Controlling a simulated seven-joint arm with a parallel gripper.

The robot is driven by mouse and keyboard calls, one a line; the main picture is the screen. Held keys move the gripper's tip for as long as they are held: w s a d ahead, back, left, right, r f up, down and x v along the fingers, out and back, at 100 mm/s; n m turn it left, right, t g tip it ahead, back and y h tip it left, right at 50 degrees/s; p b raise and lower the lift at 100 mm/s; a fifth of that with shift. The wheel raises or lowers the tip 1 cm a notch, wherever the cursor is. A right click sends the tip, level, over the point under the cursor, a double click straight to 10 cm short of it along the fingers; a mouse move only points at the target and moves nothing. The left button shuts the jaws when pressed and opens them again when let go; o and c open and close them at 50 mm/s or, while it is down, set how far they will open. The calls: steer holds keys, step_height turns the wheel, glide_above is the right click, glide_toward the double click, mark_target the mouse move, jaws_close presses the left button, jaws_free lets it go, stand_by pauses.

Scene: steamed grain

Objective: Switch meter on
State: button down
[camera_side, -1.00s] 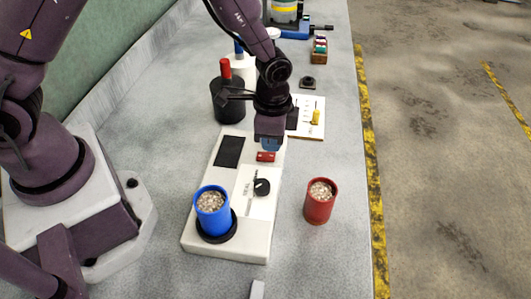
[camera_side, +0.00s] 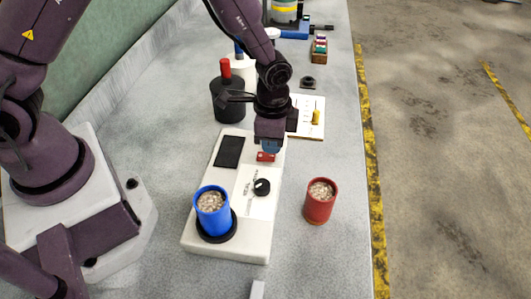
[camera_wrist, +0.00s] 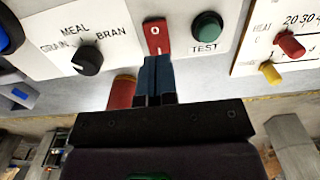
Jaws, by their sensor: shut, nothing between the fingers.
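The meter (camera_side: 258,240) is a long white unit with a dark screen (camera_side: 229,151). Its red rocker switch (camera_side: 265,157) also shows in the wrist view (camera_wrist: 157,33), with marks at both ends. My gripper (camera_side: 270,149) is shut and empty; its blue-grey fingertips (camera_wrist: 155,60) are at the switch's near end in the wrist view. I cannot tell whether they touch it. A black dial (camera_side: 262,187) with MEAL, GRAIN and BRAN labels and a green TEST button (camera_wrist: 207,26) flank the switch in the wrist view.
A blue cup (camera_side: 211,218) of grain stands on the meter's black ring. A red cup (camera_side: 319,206) of grain stands to its right. Behind are a board with a yellow peg (camera_side: 316,117) and a dark container (camera_side: 226,104). The table's front right is clear.

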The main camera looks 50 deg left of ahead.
mark_target(271, 156)
steer(key=shift+f, duration=1)
stand_by(0.3)
steer(key=shift+r, duration=3.55)
